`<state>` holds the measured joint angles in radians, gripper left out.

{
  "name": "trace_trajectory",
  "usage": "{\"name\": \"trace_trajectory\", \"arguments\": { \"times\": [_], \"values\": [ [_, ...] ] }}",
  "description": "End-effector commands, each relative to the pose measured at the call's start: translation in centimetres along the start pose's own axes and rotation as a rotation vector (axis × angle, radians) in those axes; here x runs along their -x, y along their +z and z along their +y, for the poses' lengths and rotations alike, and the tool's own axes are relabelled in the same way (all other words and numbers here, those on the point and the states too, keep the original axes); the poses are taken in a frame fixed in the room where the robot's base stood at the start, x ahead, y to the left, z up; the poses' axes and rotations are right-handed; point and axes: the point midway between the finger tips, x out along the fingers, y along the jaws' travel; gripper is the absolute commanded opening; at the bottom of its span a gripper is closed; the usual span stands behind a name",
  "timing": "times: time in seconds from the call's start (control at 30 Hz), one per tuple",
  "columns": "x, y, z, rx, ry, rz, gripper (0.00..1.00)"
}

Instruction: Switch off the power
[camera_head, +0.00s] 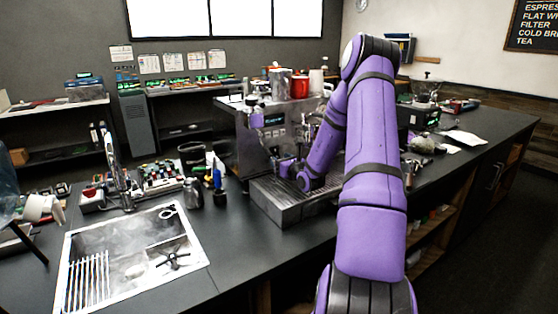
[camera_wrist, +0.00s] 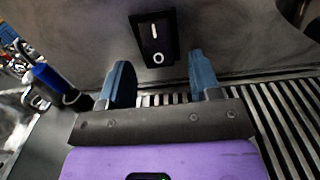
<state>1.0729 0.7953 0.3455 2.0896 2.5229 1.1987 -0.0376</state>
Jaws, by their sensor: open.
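A black rocker switch (camera_wrist: 156,38) sits on the grey front panel of the espresso machine (camera_wrist: 90,35) in the wrist view. It bears a white line mark at the top and a white circle at the bottom. I cannot tell for sure which half is pressed in. My gripper (camera_wrist: 161,78) is open and empty, its two blue fingertips apart just below the switch, one to each side, not visibly touching it. In the head view the espresso machine (camera_head: 251,150) stands on the counter, with my purple arm reaching in front of it. The switch cannot be made out there.
A slatted drip tray (camera_wrist: 285,120) lies below and right of my gripper. A blue-handled tool (camera_wrist: 50,78) stands at the left. In the head view, a sink (camera_head: 190,262) and several small items lie left of the machine; a grinder (camera_head: 424,90) stands right.

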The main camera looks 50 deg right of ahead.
Motion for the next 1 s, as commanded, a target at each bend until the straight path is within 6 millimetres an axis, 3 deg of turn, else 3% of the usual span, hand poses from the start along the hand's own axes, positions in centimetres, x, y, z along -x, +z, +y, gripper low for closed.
{"name": "trace_trajectory", "arguments": {
  "times": [0.2,0.47,0.7,1.0],
  "values": [
    [-1.3,0.0,0.0,0.000,0.000,0.000,0.57],
    [-1.4,0.0,0.0,0.000,0.000,0.000,0.57],
    [-1.4,0.0,0.0,0.000,0.000,0.000,0.08],
    [-1.6,-0.3,0.1,-0.001,0.001,-0.077,0.08]
  ]
}}
